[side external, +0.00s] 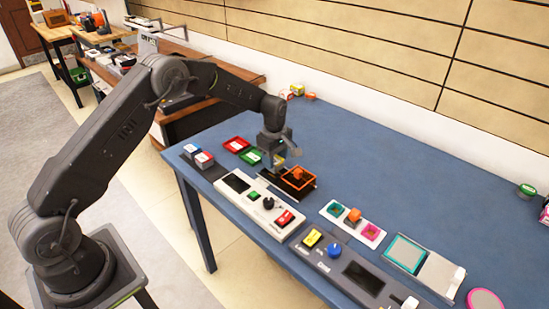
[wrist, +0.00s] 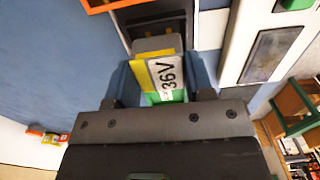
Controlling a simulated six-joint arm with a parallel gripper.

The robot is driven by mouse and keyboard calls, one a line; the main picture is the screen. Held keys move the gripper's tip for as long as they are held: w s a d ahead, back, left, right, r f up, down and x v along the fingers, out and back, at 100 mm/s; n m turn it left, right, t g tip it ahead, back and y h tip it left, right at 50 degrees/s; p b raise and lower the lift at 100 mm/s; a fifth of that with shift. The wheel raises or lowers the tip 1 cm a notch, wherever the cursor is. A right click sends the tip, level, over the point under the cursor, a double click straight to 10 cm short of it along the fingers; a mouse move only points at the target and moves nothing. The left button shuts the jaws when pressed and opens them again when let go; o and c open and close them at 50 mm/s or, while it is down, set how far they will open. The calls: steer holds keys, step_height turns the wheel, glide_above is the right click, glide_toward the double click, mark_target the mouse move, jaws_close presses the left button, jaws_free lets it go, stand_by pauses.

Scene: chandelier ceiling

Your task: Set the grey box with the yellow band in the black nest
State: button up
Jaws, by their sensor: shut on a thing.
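The grey box with the yellow band (wrist: 160,72) is between my gripper's fingers in the wrist view, with "36V" on a white label and a green part at its near end. My gripper (wrist: 163,82) is shut on it. In the side view my gripper (side external: 273,163) points down over the left part of a black base, and the box is mostly hidden there. This black base (side external: 263,188), which looks like the nest, lies beside an orange frame (side external: 298,180). In the wrist view black (wrist: 150,12) shows just beyond the box. I cannot tell whether the box touches it.
A white panel (side external: 236,184) with a knob and red switch lies just in front of the nest. Red (side external: 237,145) and green (side external: 252,156) trays lie behind left. A grey panel (side external: 327,257) and a white tray (side external: 338,211) lie to the right. The table's back is mostly clear.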

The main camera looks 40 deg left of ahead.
steer(key=shift+f, duration=1)
stand_by(0.8)
steer(key=o, duration=1.4)
steer(key=shift+r, duration=0.1)
steer(key=shift+r, duration=3.65)
steer(key=shift+r, duration=0.1)
